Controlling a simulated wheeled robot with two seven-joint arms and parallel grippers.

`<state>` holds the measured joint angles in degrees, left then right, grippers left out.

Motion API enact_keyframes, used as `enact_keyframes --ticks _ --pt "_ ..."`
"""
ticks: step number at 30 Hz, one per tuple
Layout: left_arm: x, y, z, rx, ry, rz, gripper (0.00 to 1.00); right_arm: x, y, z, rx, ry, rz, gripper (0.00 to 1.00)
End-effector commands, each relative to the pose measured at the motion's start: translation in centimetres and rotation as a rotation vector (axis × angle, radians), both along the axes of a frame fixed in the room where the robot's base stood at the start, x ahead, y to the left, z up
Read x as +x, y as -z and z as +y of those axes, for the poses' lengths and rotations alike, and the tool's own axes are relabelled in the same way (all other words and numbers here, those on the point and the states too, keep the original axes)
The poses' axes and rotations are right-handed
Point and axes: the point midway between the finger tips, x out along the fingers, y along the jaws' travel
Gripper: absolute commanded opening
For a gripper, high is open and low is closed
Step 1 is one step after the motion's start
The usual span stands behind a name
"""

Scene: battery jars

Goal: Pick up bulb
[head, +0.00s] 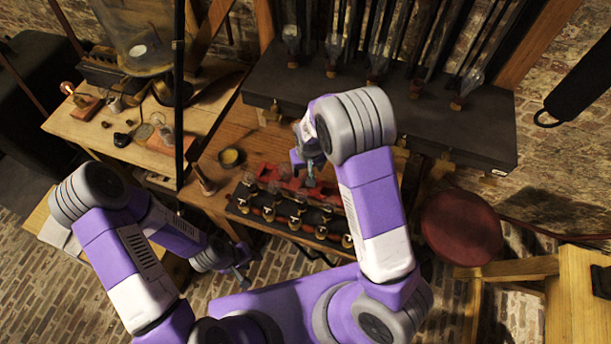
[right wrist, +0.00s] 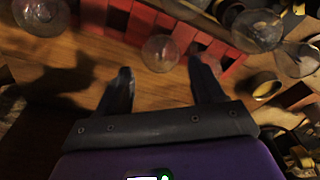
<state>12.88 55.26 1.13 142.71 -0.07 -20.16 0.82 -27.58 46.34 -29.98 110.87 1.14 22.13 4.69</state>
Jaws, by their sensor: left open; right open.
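Several clear glass bulbs show in the right wrist view. One bulb (right wrist: 160,53) lies just beyond and between the fingertips of my right gripper (right wrist: 163,80), at the edge of a red slotted rack (right wrist: 228,68). A larger bulb (right wrist: 257,30) is to its right, and another bulb (right wrist: 40,14) is at the upper left. My right gripper is open and empty over the wooden bench; in the head view it (head: 310,178) is beside the red rack (head: 296,183). My left gripper (head: 242,278) is open, low in front of the bench, away from the bulbs.
A dark strip with several brass fittings (head: 292,218) lies along the bench's front edge. A small yellowish bowl (head: 229,157) stands left of the rack. A round red stool (head: 461,228) stands at the right.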

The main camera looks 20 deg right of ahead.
Motion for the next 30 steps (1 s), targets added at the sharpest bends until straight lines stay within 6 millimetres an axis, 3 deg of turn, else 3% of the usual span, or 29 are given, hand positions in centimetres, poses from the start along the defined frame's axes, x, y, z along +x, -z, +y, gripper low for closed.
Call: enact_keyframes --ticks 10,20,27,30 --pt "0.0 -0.2 0.0 0.000 0.000 0.000 0.43 0.9 4.7 0.0 0.001 0.001 0.000 0.68" --pt "0.0 -0.2 0.0 0.000 0.000 0.000 0.43 1.0 5.3 0.1 0.002 0.002 -0.002 0.68" --pt "0.0 -0.2 0.0 0.000 0.000 0.000 0.43 1.0 5.3 0.0 0.002 0.002 -0.002 0.31" --pt "0.0 -0.2 0.0 0.000 0.000 0.000 0.43 1.0 5.3 0.0 0.002 0.002 -0.002 0.20"
